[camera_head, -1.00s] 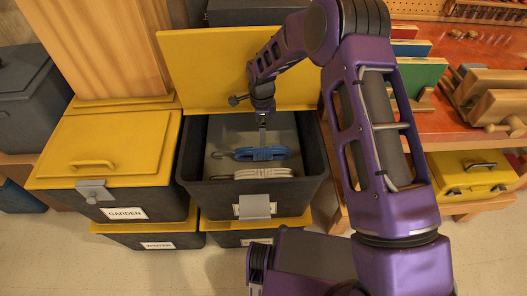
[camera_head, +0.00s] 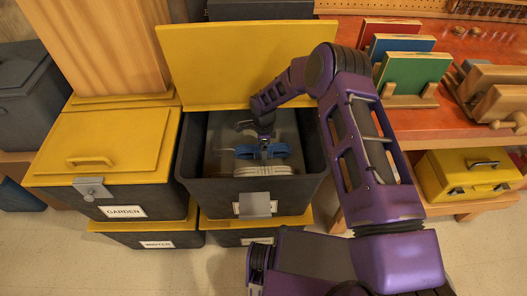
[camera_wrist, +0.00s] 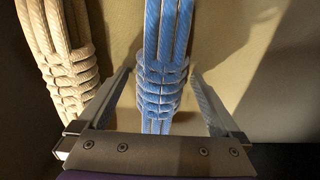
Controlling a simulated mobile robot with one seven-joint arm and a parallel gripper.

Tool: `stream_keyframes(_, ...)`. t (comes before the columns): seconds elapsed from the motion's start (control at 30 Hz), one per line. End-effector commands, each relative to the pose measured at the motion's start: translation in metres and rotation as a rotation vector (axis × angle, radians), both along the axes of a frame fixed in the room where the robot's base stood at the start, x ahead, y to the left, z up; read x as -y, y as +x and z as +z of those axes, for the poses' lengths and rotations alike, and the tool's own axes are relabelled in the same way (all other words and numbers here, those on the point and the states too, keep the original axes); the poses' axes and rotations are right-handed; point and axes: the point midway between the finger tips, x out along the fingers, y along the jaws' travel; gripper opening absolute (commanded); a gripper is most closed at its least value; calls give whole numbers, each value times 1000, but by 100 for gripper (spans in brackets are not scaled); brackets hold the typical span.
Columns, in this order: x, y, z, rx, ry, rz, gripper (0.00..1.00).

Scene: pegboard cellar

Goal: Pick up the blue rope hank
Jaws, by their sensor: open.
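The blue rope hank (camera_head: 254,152) lies in the open dark bin (camera_head: 191,155), behind a white rope hank (camera_head: 262,170). In the wrist view the blue rope hank (camera_wrist: 164,62) runs upright between the two fingers, its wrapped middle near the fingertips. The white hank looks tan there (camera_wrist: 62,50) and lies left of the left finger. My gripper (camera_head: 264,150) is down inside the bin over the blue hank. In the wrist view my gripper (camera_wrist: 160,85) is open, a finger on each side of the blue hank, with visible gaps.
The bin's yellow lid (camera_head: 240,60) stands open behind it. A closed yellow-lidded bin labelled GARDEN (camera_head: 110,150) stands at left. At right is a red workbench (camera_head: 350,30) with coloured boards (camera_head: 412,75) and a yellow case (camera_head: 470,172) below.

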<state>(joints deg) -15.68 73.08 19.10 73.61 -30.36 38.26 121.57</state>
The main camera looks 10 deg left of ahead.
Motion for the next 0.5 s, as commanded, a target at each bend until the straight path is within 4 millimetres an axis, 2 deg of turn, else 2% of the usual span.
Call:
stream_keyframes(0.2, 0, 0, 0, 0, 0, 0, 98)
stream_keyframes(0.5, 0, 0, 0, 0, 0, 0, 44)
